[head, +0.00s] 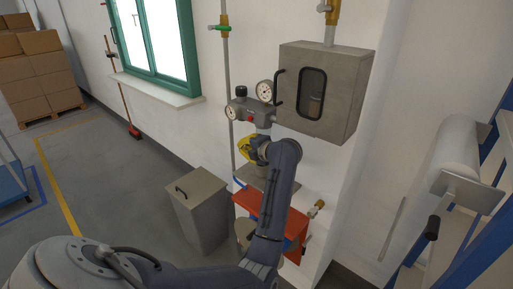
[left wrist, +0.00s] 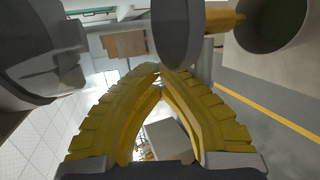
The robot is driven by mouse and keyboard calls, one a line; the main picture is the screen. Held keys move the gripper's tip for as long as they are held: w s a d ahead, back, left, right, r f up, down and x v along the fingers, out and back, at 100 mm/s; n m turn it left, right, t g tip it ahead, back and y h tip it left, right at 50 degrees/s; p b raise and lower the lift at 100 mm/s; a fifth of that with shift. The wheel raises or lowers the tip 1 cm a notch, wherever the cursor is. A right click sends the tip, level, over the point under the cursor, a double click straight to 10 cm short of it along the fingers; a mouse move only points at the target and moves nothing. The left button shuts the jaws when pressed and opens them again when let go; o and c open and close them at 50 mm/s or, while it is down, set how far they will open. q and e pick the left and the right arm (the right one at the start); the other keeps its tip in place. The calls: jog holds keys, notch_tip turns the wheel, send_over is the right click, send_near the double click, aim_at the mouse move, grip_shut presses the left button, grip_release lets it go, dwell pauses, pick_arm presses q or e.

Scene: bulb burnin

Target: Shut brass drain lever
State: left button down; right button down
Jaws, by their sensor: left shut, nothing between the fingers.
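A small brass fitting (head: 316,208) sticks out low on the white wall, right of the orange-red shelf; it looks like the drain lever, but its handle position is too small to tell. My left gripper (head: 250,148) is just below the grey gauge manifold, up and left of that fitting, and apart from it. Its yellow fingers are shut and empty, with the tips meeting in the left wrist view (left wrist: 160,72). A brass-coloured stem (left wrist: 224,20) shows there beside a grey disc; I cannot tell which part it belongs to. My right gripper is not in view.
A grey manifold (head: 250,108) with two gauges sits beside a grey wall cabinet (head: 325,90). An orange-red shelf (head: 272,218) juts out below my arm. A grey bin (head: 198,208) stands left of it. A white roll (head: 455,150) is at right.

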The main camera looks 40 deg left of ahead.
pick_arm(q)
jog(key=shift+s+a+f, duration=0.15)
jog(key=shift+f, duration=0.4)
jog(key=v, duration=0.8)
jog(key=shift+r, duration=0.4)
jog(key=shift+a, duration=0.1)
jog(key=shift+r, duration=0.1)
